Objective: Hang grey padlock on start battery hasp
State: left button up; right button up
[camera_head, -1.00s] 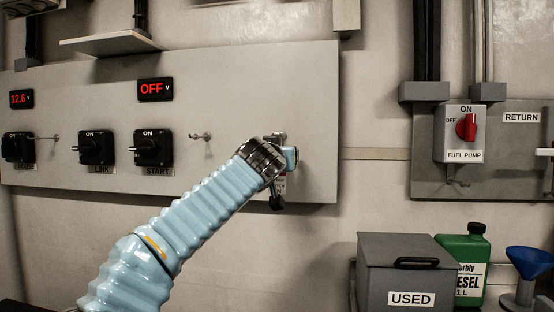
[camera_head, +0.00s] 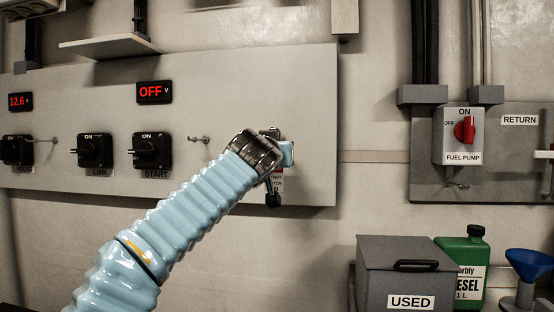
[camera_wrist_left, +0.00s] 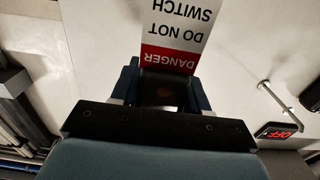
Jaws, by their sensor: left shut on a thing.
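My left gripper (camera_head: 282,152) is in front of the right part of the wall panel. It is shut on what looks like the grey padlock, a dark body (camera_wrist_left: 163,88) between the fingers in the left wrist view. The fingers hide most of it, and its shackle cannot be made out. A red and white DANGER tag (camera_wrist_left: 178,35) hangs from it. The START switch (camera_head: 152,151) is black, with a thin metal hasp (camera_head: 200,139) to its right. The hasp also shows in the left wrist view (camera_wrist_left: 264,86), to the right of the gripper and apart from it. My right gripper is not in view.
The panel (camera_head: 235,80) also carries the LINK switch (camera_head: 95,150), another switch at far left and red displays. A shelf (camera_head: 110,46) juts out above. The FUEL PUMP switch (camera_head: 460,135), grey USED box (camera_head: 405,265) and green can (camera_head: 465,255) are at right.

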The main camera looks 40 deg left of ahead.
pick_arm(q)
jog(key=b+v, duration=0.3)
jog(key=v, duration=1.2)
jog(key=shift+s+d, duration=0.15)
jog(key=shift+s, duration=0.2)
